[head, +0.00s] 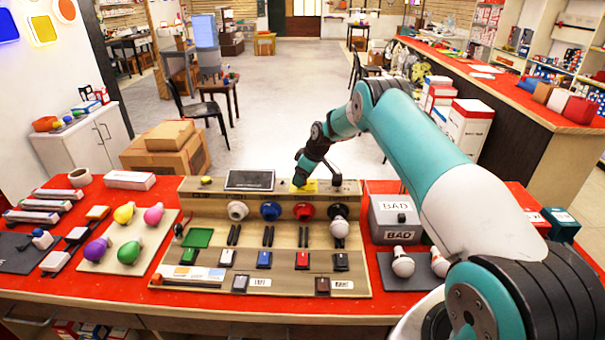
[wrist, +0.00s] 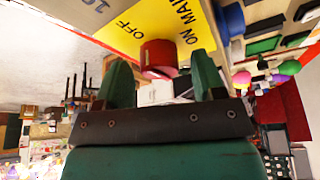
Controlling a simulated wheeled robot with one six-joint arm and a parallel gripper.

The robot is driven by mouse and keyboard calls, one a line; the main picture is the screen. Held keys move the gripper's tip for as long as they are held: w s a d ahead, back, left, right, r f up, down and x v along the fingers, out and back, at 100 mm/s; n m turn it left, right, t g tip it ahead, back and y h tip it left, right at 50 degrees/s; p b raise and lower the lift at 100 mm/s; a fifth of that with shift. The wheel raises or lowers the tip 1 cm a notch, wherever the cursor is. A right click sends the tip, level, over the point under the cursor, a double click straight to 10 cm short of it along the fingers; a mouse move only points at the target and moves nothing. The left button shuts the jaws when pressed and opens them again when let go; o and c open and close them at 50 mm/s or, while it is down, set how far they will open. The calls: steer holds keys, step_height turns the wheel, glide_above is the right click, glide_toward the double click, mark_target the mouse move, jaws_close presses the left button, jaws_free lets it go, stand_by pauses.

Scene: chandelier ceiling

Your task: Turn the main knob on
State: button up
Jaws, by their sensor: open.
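The main knob (wrist: 158,56) is a red knob on a yellow plate (wrist: 120,28) lettered ON, MAIN and OFF in the wrist view. My gripper (wrist: 160,78) is open, with its two green fingers on either side of the knob's near end. I cannot tell whether they touch it. In the head view my gripper (head: 301,177) reaches down to the yellow plate (head: 311,187) at the top back of the test board (head: 190,186). The knob itself cannot be made out there, and its setting is not clear.
The board carries a dark display (head: 249,180), several bulb sockets, and rows of switches in front. A grey BAD box (head: 395,213) with bulbs before it stands at right. Coloured bulbs lie on a beige tray (head: 167,226) at left. The red table (head: 105,295) has a bare front strip.

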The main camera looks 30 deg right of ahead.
steer(key=shift+f, duration=0.1)
steer(key=c, duration=0.9)
steer(key=shift+m+b, duration=0.4)
steer(key=shift+b, duration=0.1)
steer(key=m+b, duration=0.1)
steer(key=m, duration=0.1)
steer(key=m+t+h+b, duration=0.1)
steer(key=b, duration=0.1)
steer(key=shift+a+f+m+h, duration=0.2)
steer(key=shift+m+h, duration=0.1)
steer(key=shift+m, duration=0.1)
steer(key=m+h+b, duration=0.1)
steer(key=m+b, duration=0.2)
steer(key=m, duration=0.1)
steer(key=shift+m+h+b, duration=0.3)
steer(key=shift+h+b, duration=0.1)
steer(key=m+h+b, duration=0.1)
steer(key=m, duration=0.1)
steer(key=m+g+b, duration=0.1)
steer(key=m, duration=0.2)
steer(key=shift+r+h+b, duration=0.1)
steer(key=shift+h+b, duration=0.2)
steer(key=shift+h, duration=0.1)
steer(key=shift+w+r+m+g+h+b, duration=0.1)
steer(key=shift+m+g+h+b, duration=0.4)
steer(key=shift+m, duration=1.4)
